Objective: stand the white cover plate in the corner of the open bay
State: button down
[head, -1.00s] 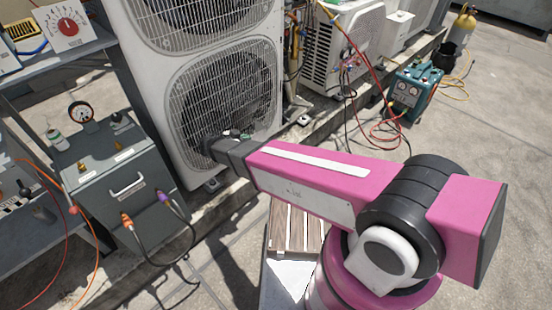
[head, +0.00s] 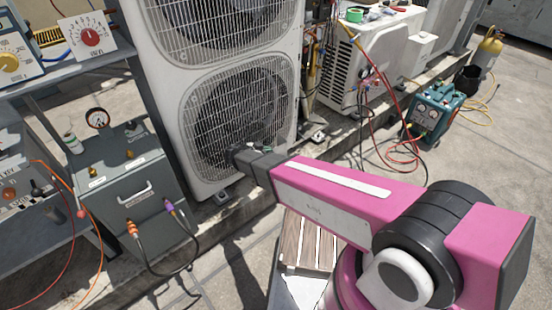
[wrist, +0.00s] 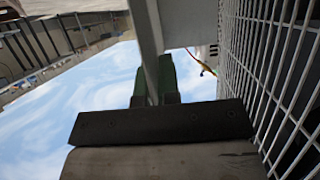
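My gripper shows in the wrist view (wrist: 152,88) with its two green fingers closed around a thin pale grey strip. The strip looks like the white cover plate (wrist: 146,35) seen edge-on, running up out of the picture. In the head view my pink arm reaches left, and its dark end is in front of the lower fan grille of the tall condenser (head: 204,165). The fingers and the plate cannot be made out there. In the wrist view the grille (wrist: 275,65) is close along the right side.
A grey box with a handle (head: 130,195) and cables stands left of the condenser, beside a shelf with dials (head: 65,75).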

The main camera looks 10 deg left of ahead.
jog(key=w+f, duration=0.1)
jog(key=w, duration=0.1)
jog(key=w+d+f, duration=0.1)
jog(key=w, duration=0.1)
jog(key=w+d+f, duration=0.1)
jog(key=w+f, duration=0.1)
jog(key=shift+w+d+f, duration=0.1)
jog(key=shift+w, duration=0.3)
jog(key=shift+f, duration=1.9)
jog(key=c, duration=1.3)
grip_release()
jog(key=shift+c, duration=0.2)
jog(key=shift+f, duration=0.1)
jog(key=v, duration=1)
jog(key=shift+a, duration=0.25)
